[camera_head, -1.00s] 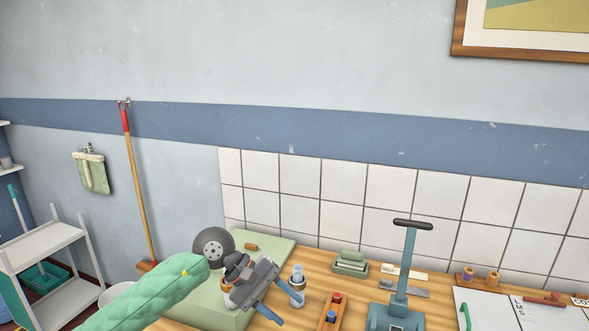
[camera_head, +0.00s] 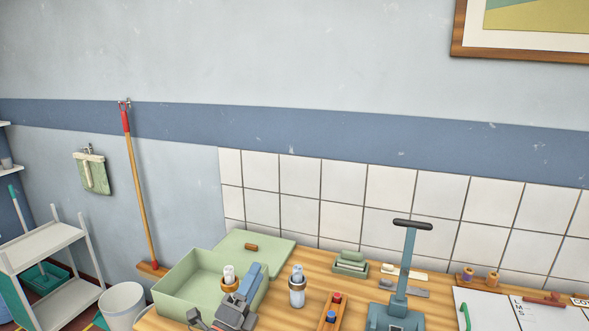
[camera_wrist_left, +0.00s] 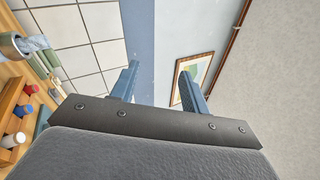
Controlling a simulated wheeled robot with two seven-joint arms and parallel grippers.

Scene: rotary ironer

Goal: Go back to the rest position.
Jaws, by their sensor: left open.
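My left gripper (camera_head: 236,301) is at the bottom of the head view, in front of the open green box. Its blue fingers also show in the left wrist view (camera_wrist_left: 157,84), spread apart with nothing between them. The gripper is open and empty. A white-capped bottle (camera_head: 229,272) with a brown band shows at the box, its lower part hidden by the gripper. A second bottle (camera_head: 297,286) stands upright on the wooden table, to the right of the gripper and apart from it. My right gripper is in neither view.
The green box (camera_head: 180,285) sits at the table's left end, with a flat green lid (camera_head: 262,248) behind it. A wooden rack (camera_head: 329,312) and a blue press with an upright handle (camera_head: 408,262) stand to the right. A white bin (camera_head: 121,303) is on the floor at left.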

